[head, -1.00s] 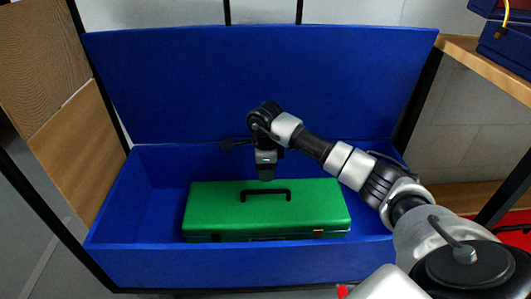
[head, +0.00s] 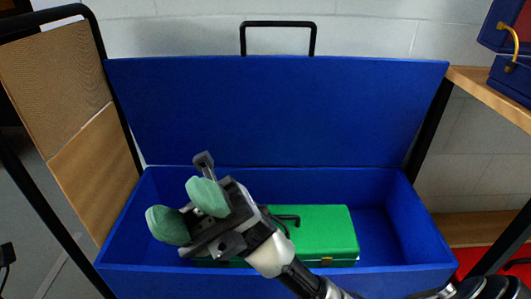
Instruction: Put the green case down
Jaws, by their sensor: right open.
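The green case (head: 326,228) lies flat inside the open blue box (head: 395,278), on its floor. My right gripper (head: 187,211) is open and empty, with green finger pads spread apart. It is raised in front of the case's left part, apart from the case, and points to the upper left. It hides the left part of the case and part of its black handle (head: 288,218). My left gripper is not in view.
The box's blue lid (head: 275,110) stands open at the back, with a black handle on top. Wooden panels (head: 80,160) stand at the left. A wooden shelf (head: 490,92) at the right holds a blue case (head: 510,75). Some bare box floor shows right of the green case.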

